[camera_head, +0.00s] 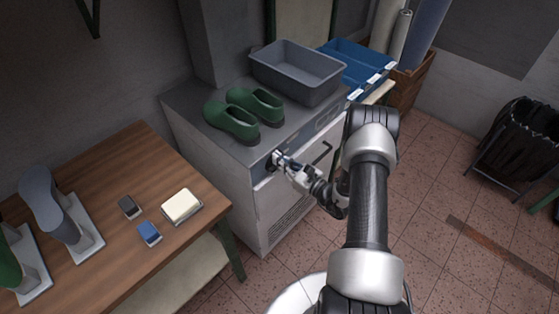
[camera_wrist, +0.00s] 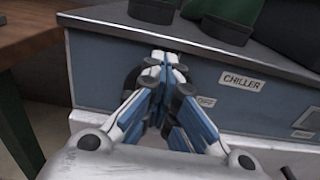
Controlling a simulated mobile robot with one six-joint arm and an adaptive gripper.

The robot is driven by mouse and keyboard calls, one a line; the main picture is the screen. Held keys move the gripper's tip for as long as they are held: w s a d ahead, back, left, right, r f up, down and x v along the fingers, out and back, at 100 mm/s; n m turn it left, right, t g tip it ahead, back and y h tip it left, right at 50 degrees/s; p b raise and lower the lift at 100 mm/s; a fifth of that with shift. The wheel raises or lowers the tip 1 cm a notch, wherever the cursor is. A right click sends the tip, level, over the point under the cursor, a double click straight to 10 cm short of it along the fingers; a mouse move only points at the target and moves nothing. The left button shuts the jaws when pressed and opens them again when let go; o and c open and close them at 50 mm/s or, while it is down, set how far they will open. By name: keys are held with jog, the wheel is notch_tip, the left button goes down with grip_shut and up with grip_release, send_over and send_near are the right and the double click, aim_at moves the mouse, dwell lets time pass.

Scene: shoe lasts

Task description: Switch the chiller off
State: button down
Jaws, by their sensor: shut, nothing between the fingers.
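The chiller (camera_head: 265,215) is a grey cabinet with a flat top and a vent low on its front. In the wrist view its blue-grey front panel (camera_wrist: 95,65) carries a CHILLER label (camera_wrist: 240,80) and a smaller label reading OFF (camera_wrist: 206,102). My gripper (camera_head: 278,158) is at the left end of that panel, with its fingers shut together and empty. In the wrist view the gripper (camera_wrist: 166,62) covers most of a dark round part (camera_wrist: 131,82), apparently the switch knob. Its setting is hidden, and I cannot tell whether the fingers touch it.
Green shoes (camera_head: 255,104), a grey tub (camera_head: 297,72) and blue trays (camera_head: 357,62) stand on top. A handle (camera_head: 322,153) juts from the front. A wooden table (camera_head: 110,190) with shoe lasts stands left. The floor (camera_head: 450,190) at right is largely clear.

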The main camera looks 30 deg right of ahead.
jog(key=p+v, duration=0.1)
jog(key=v, duration=0.8)
jog(key=shift+r, duration=0.45)
jog(key=shift+a, duration=0.15)
